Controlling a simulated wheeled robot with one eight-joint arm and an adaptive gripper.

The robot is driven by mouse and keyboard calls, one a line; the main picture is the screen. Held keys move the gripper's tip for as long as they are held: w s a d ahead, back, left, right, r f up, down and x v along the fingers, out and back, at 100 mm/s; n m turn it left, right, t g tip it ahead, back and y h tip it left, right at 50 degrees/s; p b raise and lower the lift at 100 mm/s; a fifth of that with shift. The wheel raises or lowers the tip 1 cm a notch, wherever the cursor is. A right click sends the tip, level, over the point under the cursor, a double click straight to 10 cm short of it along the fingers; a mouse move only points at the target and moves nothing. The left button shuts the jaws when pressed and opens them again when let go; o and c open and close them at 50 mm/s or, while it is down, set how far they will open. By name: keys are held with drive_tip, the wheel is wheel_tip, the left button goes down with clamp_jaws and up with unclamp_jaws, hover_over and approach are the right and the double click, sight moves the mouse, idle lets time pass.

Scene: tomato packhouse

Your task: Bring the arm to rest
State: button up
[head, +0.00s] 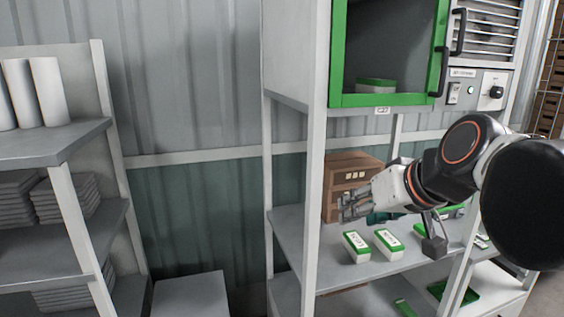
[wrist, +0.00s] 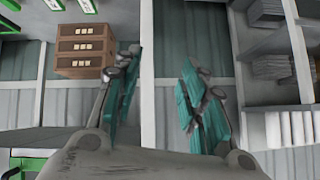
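My gripper (head: 352,205) is in front of the middle shelf of the rack in the head view, pointing left. My arm reaches in from the right edge. In the wrist view the two fingers of my gripper (wrist: 161,75), with teal pads, stand apart.
Brown crates (head: 340,172) stand behind the gripper, and also show in the wrist view (wrist: 85,48). Green-and-white boxes (head: 356,247) lie on the rack shelf (head: 300,243). A green-framed cabinet (head: 388,100) is above. A shelf unit (head: 60,148) with white rolls stands left; wall space lies between.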

drive_tip(key=s+d+f+h+b, duration=0.1)
drive_tip(key=s+d+f+b, duration=0.1)
drive_tip(key=f, duration=0.7)
drive_tip(key=s+d+f+m+g+h+b, duration=0.1)
drive_tip(key=s+d+f+b, duration=0.1)
drive_tip(key=s+f, duration=0.3)
drive_tip(key=s+d+f+g+h+b, duration=0.1)
drive_tip(key=s+d+f+b, duration=0.1)
drive_tip(key=f, duration=1.1)
drive_tip(key=shift+s+d+h+b, duration=0.15)
drive_tip(key=shift+s+h+b, duration=0.35)
drive_tip(key=shift+s, duration=0.7)
